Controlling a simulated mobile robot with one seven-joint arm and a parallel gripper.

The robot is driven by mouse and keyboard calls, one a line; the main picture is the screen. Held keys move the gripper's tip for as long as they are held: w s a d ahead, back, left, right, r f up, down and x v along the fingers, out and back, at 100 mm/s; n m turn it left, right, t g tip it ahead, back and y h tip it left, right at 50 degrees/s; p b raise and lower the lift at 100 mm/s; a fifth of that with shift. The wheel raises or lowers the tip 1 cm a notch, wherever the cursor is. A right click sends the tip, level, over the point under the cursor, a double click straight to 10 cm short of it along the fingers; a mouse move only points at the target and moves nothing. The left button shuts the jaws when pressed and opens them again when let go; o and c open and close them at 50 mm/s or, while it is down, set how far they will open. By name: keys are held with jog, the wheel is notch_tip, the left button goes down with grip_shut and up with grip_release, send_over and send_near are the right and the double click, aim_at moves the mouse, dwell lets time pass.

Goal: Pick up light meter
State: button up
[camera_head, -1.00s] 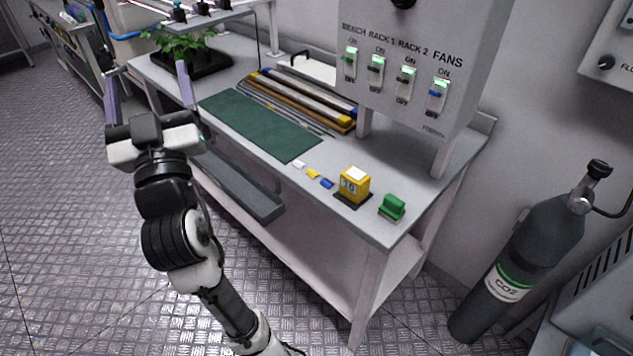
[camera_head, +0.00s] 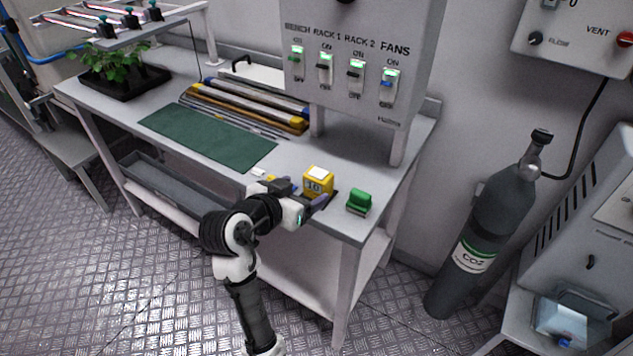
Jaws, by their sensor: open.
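The light meter appears to be the yellow box (camera_head: 318,180) with a white top and a dark number on its front, upright near the front right of the bench. My gripper (camera_head: 302,192) is open at the bench's front edge, right in front of the yellow box. One finger shows to the left of the box and the other low at its front right. The gripper hides part of the box's lower front and its dark base. I cannot tell whether the fingers touch it.
A green block (camera_head: 359,201) stands close to the right of the box. A green mat (camera_head: 207,138) and several long tubes (camera_head: 245,108) lie to the left. The switch panel (camera_head: 355,65) stands behind. A CO2 cylinder (camera_head: 487,225) stands right of the bench.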

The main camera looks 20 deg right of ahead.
aim_at(313, 184)
jog(key=p+x, duration=0.2)
jog(key=x, duration=0.5)
jog(key=shift+w+d, duration=0.1)
jog(key=shift+d, duration=0.1)
jog(key=shift+r, duration=0.1)
jog(key=shift+c, duration=0.2)
jog(key=c, duration=1)
jog(key=shift+c, duration=0.5)
jog(key=shift+r, duration=0.1)
